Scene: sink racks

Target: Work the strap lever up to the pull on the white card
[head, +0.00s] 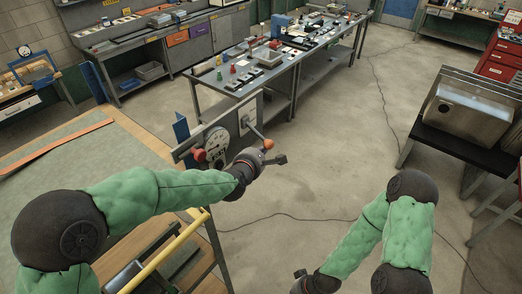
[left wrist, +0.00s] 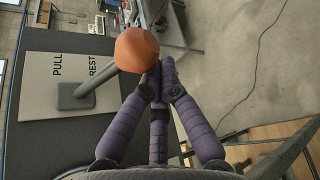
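The strap lever is a grey rod with an orange ball knob (head: 268,144), mounted on a grey panel; the knob shows large in the left wrist view (left wrist: 136,49). The rod slants down and right from its pivot (left wrist: 76,96). The white card (left wrist: 70,62) behind it reads PULL above REST; the lever lies toward the REST side. My left gripper (head: 281,159) has its fingers drawn together, just below the knob and empty; the left wrist view shows the fingertips (left wrist: 158,78) beside the ball. Contact is unclear. My right gripper (head: 299,285) is low and mostly cut off.
A round pale dial (head: 216,142) and a red knob (head: 198,155) sit left of the lever. A yellow rail (head: 165,252) runs below my left arm. A long cluttered bench (head: 275,66) stands behind. Open floor lies to the right.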

